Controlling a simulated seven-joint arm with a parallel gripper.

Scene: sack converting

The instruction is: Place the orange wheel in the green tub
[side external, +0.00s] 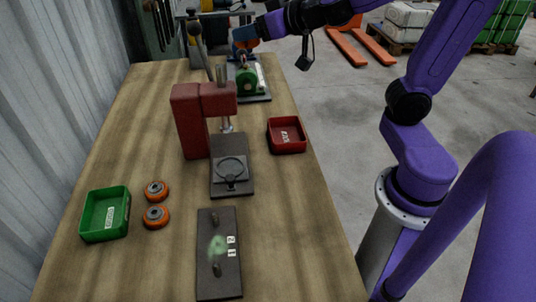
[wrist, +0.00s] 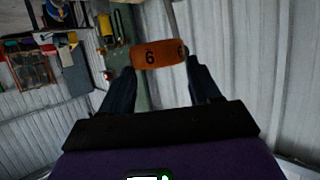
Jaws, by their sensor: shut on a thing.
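My gripper (side external: 246,45) is at the far end of the bench, in the upper middle of the side view, high above the bench top. In the wrist view my gripper (wrist: 160,62) is shut on an orange wheel (wrist: 157,54), seen edge-on, with dark 6 marks on its rim. The held wheel also shows small in the side view (side external: 245,33). The open green tub (side external: 104,235) with a white label stands at the near left of the bench. Two other orange wheels (side external: 156,191) (side external: 156,217) with dark centres lie just right of the tub.
A red press (side external: 191,122) stands mid-bench, between my gripper and the green tub. A red tray (side external: 287,148) sits right of it. A dark plate with pegs (side external: 219,284) lies in front. A green machine (side external: 247,81) is at the back. A corrugated wall runs along the left.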

